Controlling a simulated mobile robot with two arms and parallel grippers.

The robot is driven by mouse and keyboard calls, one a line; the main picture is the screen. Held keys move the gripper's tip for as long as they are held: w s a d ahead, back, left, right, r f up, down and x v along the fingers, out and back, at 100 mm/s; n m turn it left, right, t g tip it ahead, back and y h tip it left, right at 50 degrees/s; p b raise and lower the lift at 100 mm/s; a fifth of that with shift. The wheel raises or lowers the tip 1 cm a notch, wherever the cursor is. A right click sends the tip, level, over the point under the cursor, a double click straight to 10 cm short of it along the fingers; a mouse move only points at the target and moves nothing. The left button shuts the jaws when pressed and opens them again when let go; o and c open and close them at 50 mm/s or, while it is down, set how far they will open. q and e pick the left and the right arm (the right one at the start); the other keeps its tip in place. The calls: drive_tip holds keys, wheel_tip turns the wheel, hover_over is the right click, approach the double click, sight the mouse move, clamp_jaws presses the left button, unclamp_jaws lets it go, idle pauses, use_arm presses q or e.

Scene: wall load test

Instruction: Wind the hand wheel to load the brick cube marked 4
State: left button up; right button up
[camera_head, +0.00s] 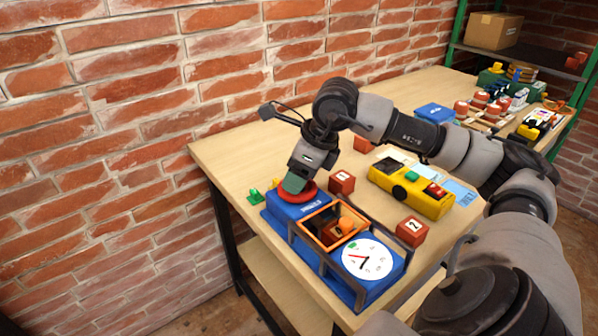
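The blue test machine (290,213) stands at the near left end of the wooden table. Its red hand wheel (297,194) is on the back left part. My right gripper (294,186) points down onto the wheel and hides part of it; whether its fingers are open or shut does not show. An orange-rimmed clear box (313,233) sits mid-machine with something brick-coloured inside, its mark unreadable. A white dial (367,260) with a red pointer and a green patch is at the front. No mark 4 is readable on any cube. My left gripper is out of view.
Brick cubes stand beside the machine: one behind (342,181) and one marked 2 (412,231) at right. A yellow device (411,190) lies further right. The brick wall (130,130) is close behind.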

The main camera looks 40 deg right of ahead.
sight(316, 191)
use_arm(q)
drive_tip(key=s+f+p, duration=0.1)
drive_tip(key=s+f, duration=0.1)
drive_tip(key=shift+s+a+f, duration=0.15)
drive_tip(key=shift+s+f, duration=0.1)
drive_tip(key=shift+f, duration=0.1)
use_arm(e)
drive_tip(key=v, duration=1)
drive_tip(key=shift+r, duration=0.4)
drive_tip(key=shift+s, duration=0.1)
